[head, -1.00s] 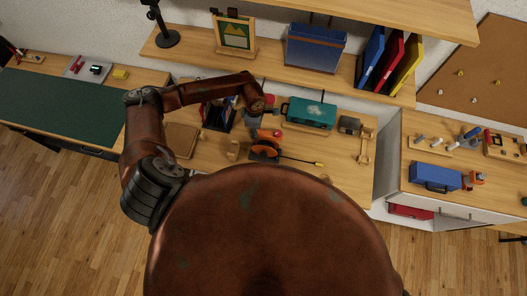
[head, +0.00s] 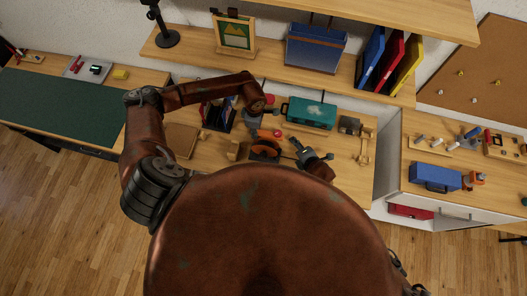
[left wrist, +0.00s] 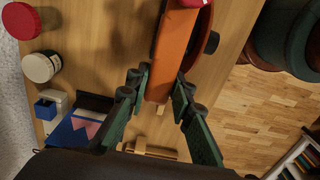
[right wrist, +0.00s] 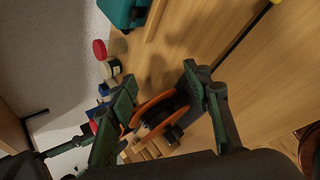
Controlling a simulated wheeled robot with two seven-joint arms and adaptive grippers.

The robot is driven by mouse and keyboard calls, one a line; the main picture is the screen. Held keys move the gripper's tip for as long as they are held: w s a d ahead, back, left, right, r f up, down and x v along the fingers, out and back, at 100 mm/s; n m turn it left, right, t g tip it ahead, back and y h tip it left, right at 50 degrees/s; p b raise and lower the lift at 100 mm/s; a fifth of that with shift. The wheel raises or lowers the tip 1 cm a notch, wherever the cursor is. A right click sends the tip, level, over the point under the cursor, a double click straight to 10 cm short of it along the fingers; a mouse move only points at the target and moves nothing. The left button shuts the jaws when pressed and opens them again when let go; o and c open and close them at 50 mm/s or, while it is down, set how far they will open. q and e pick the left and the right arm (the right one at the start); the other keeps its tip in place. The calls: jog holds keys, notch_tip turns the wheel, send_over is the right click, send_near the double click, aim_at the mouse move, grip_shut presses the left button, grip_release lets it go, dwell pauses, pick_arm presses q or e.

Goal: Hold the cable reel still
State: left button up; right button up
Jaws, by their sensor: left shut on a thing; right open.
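The cable reel (head: 264,149), orange with a dark middle, stands on the wooden bench in front of my body. It also shows in the left wrist view (left wrist: 180,45), where my left gripper (left wrist: 160,82) is shut on its orange rim. In the right wrist view the reel (right wrist: 160,110) lies partly between the spread fingers of my right gripper (right wrist: 160,82), which is open. That gripper shows at the reel's right side in the head view (head: 302,153).
My body hides the bench's front.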

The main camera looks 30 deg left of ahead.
jog(key=s+a+n+g+h, duration=0.1)
jog(key=s+a+g+h, duration=0.1)
jog(key=s, duration=0.4)
jog(key=n, duration=0.7)
send_near(264, 158)
jog(key=shift+g+h, duration=0.3)
jog(key=x, duration=0.9)
jog(key=shift+w+a, duration=0.4)
jog(key=shift+a, duration=0.1)
jog(key=shift+c, duration=0.4)
jog(key=c, duration=1.1)
jog(key=shift+d+f, duration=0.1)
